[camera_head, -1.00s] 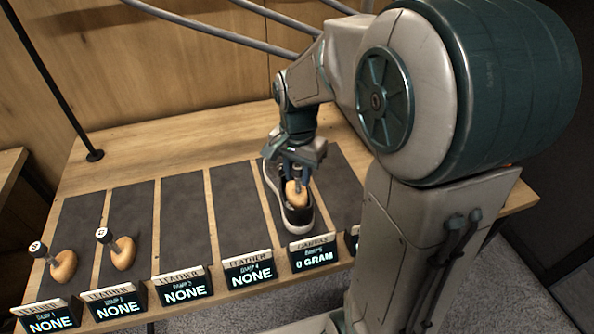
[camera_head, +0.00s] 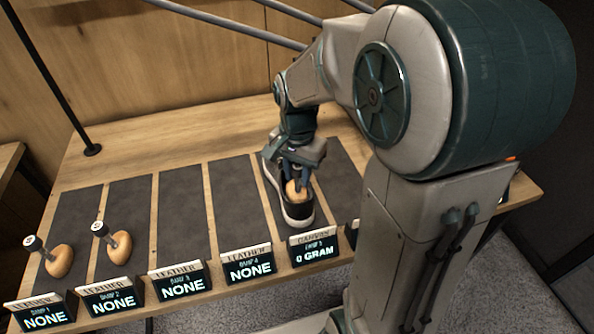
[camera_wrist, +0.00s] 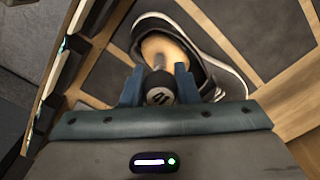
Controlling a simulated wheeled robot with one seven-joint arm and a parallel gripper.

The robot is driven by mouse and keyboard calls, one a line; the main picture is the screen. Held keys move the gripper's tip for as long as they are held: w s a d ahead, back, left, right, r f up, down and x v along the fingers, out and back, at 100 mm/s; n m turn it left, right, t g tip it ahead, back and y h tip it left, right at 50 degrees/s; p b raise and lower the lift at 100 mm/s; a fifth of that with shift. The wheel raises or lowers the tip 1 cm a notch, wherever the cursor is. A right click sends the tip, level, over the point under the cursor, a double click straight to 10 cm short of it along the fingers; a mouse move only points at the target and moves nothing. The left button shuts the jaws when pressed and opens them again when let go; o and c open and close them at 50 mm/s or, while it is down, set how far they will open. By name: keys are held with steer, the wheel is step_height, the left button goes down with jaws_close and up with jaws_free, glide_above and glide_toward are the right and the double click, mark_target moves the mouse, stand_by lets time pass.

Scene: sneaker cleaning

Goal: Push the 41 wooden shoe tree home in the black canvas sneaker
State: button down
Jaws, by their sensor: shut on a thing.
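The black canvas sneaker (camera_head: 298,211), with a white sole, lies on the dark mat behind the sign marked CANVAS. A wooden shoe tree (camera_head: 292,189) sits in the sneaker's opening at the heel end; in the wrist view its wooden heel (camera_wrist: 172,48) shows inside the collar of the sneaker (camera_wrist: 221,74). My gripper (camera_head: 297,176) is above the opening, and in the wrist view its blue fingers (camera_wrist: 159,85) are shut on the tree's dark-capped knob. The cap's number is not clearly readable. The tree's front part is hidden inside the shoe.
Two more wooden shoe trees (camera_head: 59,261) (camera_head: 119,247) stand on mats at the left. Several signs line the table's front edge, including a NONE sign (camera_head: 248,264) and a 0 GRAM sign (camera_head: 314,247). The middle mats (camera_head: 184,220) are bare.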

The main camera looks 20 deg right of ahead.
steer(key=shift+f+b, duration=0.8)
steer(key=shift+f, duration=0.35)
steer(key=c, duration=1)
jaws_free()
steer(key=shift+c, duration=0.2)
steer(key=shift+r, duration=0.1)
step_height(320, 180, up, 14)
steer(key=shift+f+p, duration=0.1)
steer(key=shift+p, duration=0.2)
steer(key=s+f+n+t, duration=0.2)
steer(key=s+f+n, duration=0.6)
steer(key=s, duration=0.4)
steer(key=shift+s+n+t, duration=0.25)
steer(key=shift+n+t, duration=0.15)
